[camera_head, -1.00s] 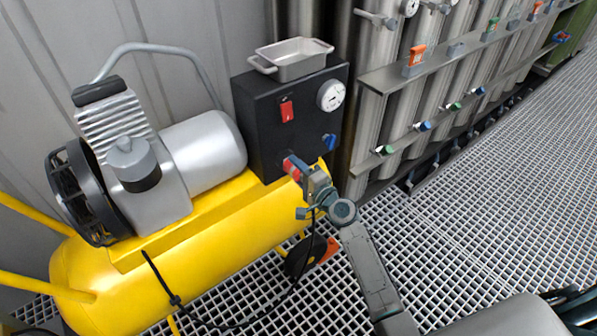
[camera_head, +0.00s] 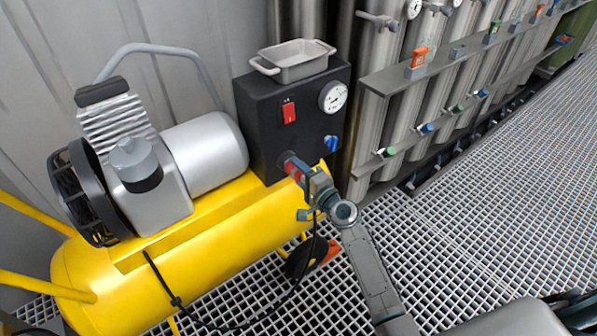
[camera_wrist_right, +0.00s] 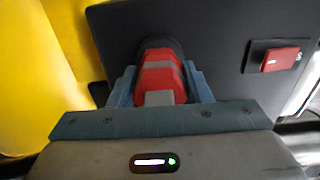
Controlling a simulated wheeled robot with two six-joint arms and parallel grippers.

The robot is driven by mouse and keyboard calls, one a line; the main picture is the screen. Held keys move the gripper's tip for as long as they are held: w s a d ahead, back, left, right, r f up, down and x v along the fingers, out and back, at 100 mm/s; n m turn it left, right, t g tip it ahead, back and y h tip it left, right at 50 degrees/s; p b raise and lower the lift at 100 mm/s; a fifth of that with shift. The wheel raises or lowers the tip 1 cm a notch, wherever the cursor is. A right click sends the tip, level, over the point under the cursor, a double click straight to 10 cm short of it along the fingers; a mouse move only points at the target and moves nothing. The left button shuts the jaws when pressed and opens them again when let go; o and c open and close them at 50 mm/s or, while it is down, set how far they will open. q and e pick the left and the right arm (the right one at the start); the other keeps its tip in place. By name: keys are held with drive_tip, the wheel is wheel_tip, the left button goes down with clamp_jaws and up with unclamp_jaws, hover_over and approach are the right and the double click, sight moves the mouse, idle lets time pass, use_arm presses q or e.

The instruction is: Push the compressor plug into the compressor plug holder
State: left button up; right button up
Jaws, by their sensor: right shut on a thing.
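The red compressor plug (camera_head: 294,174) is at the lower front of the black control box, with its black cable hanging below. It also shows in the right wrist view (camera_wrist_right: 160,75), red with grey bands, between the two blue fingers. My right gripper (camera_head: 300,178) is shut on the plug. The plug's far end meets a dark round plug holder (camera_wrist_right: 160,45) on the black box face; how deep it sits is hidden. My left gripper is not in view.
The yellow compressor tank (camera_head: 200,245) lies left and below. The black control box (camera_head: 262,125) carries a red switch (camera_head: 289,118), a gauge (camera_head: 333,97), a blue knob (camera_head: 331,142) and a grey tray (camera_head: 293,73) on top. Steel vessels (camera_head: 375,130) stand at right; grating floor is open at right.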

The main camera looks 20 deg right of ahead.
drive_tip(key=shift+w+a, duration=0.2)
drive_tip(key=shift+w, duration=0.35)
drive_tip(key=o, duration=1.4)
drive_tip(key=shift+c, duration=0.2)
